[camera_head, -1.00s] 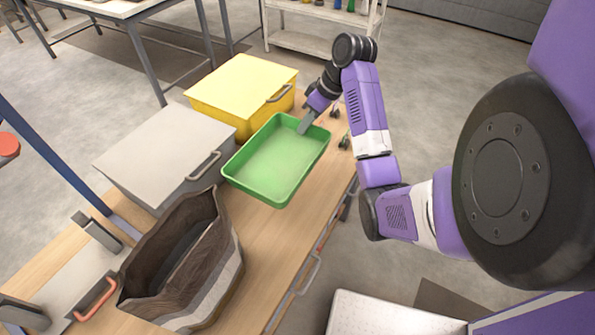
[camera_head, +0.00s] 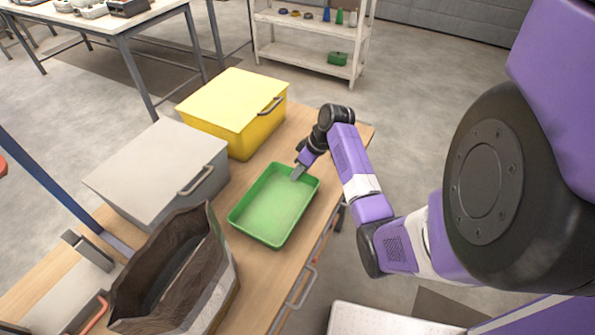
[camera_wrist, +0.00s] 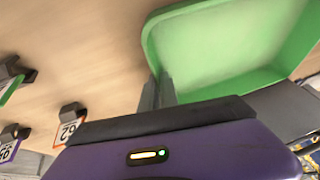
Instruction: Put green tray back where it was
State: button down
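The green tray (camera_head: 262,236) is a shallow, empty, open-topped rectangle over the wooden bench, right of the grey box and in front of the yellow box. It looks level, on the bench top or very close to it; I cannot tell whether it touches. My gripper (camera_head: 298,172) is at the tray's far edge. In the wrist view, the gripper's fingers (camera_wrist: 158,92) sit on either side of the green tray's wall (camera_wrist: 150,42) and appear closed on it. The fingertips are partly hidden by the tray.
A yellow lidded box (camera_head: 228,97) and a grey lidded box (camera_head: 150,168) stand along the bench's far side. A dark open bag (camera_head: 205,290) stands nearer. Bare bench (camera_head: 262,290) lies in front of the tray. Numbered tags on clips (camera_wrist: 70,125) show in the wrist view.

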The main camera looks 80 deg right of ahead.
jog(key=shift+f, duration=0.15)
jog(key=c, duration=1.6)
grip_release()
jog(key=b+v, duration=0.1)
jog(key=v, duration=1.1)
